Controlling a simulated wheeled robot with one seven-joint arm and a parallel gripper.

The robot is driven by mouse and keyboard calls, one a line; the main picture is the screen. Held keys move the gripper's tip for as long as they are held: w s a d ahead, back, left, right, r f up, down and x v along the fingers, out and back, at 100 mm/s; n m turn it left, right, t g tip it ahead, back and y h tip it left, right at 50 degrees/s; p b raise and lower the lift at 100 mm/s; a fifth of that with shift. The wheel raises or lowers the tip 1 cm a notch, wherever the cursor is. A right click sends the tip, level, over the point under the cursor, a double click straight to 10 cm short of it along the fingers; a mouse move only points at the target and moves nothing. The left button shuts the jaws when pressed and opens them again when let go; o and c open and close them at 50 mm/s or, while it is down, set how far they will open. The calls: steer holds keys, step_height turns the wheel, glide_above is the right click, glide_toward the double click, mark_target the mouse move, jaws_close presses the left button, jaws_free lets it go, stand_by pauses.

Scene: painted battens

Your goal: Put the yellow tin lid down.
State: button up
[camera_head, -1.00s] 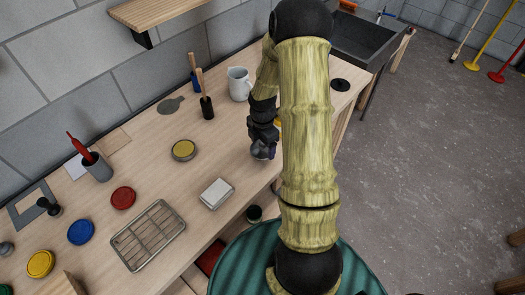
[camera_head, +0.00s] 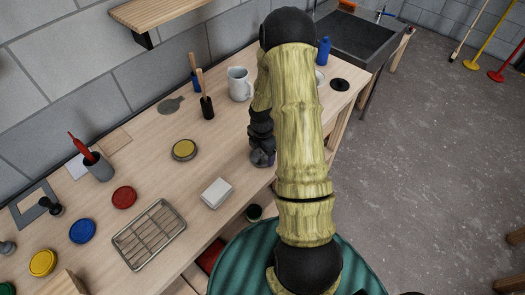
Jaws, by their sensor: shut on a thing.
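My gripper (camera_head: 262,158) is low over the front part of the workbench, to the right of the white block. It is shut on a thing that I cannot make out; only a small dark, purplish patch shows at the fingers. A round yellow lid (camera_head: 42,263) lies flat on the bench at the lower left, well away from my gripper. A round tin with a yellow top (camera_head: 184,150) stands on the bench to the left of my gripper. I cannot tell whether a second yellow lid is hidden at my fingers or behind my arm.
A white block (camera_head: 216,193), wire rack (camera_head: 149,235), red disc (camera_head: 123,197) and blue disc (camera_head: 81,231) lie to the left. A white jug (camera_head: 239,84) and a dark-based brush (camera_head: 206,106) stand behind. The bench (camera_head: 225,140) between tin and gripper is bare.

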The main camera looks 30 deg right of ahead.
steer(key=shift+f, duration=0.2)
steer(key=o, duration=0.9)
steer(key=shift+o, duration=0.2)
steer(key=shift+r, duration=0.1)
step_height(320, 180, up, 12)
steer(key=b, duration=0.2)
steer(key=shift+r, duration=0.15)
steer(key=s+a+r+m+t, duration=0.1)
steer(key=s+a+r+m, duration=0.3)
steer(key=m, duration=0.6)
steer(key=s+a+r+m+t, duration=0.1)
steer(key=s+a+r+m, duration=0.3)
steer(key=s+a+m, duration=0.4)
steer(key=shift+s+a+m+t, duration=0.25)
steer(key=shift+a+m+t, duration=0.05)
steer(key=shift+a+m, duration=0.6)
